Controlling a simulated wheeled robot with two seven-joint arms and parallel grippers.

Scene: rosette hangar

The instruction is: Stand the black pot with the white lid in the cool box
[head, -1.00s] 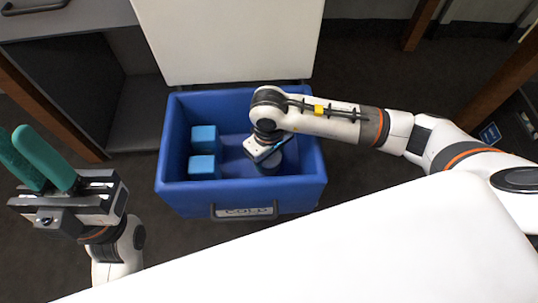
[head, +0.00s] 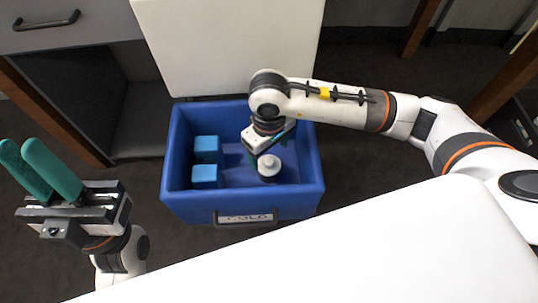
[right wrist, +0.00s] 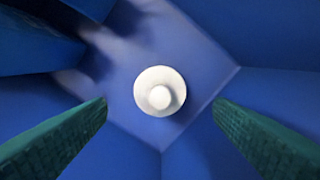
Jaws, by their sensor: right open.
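The pot (head: 269,171) stands upright on the floor of the blue cool box (head: 312,180), near its front right. Its round white lid with a knob faces up, and it also shows in the right wrist view (right wrist: 148,84). Little of the pot's dark side shows below the lid. My right gripper (head: 258,160) is open above and just behind the pot. In the right wrist view its green fingers stand either side of the lid, apart from it. My left gripper (head: 22,147) is raised at the far left, its green fingers apart and empty.
Two blue blocks (head: 207,149) (head: 205,176) sit in the left part of the cool box. The box's white lid (head: 228,45) stands open at the back. A white surface (head: 340,255) fills the front. A grey cabinet (head: 60,75) stands at the left.

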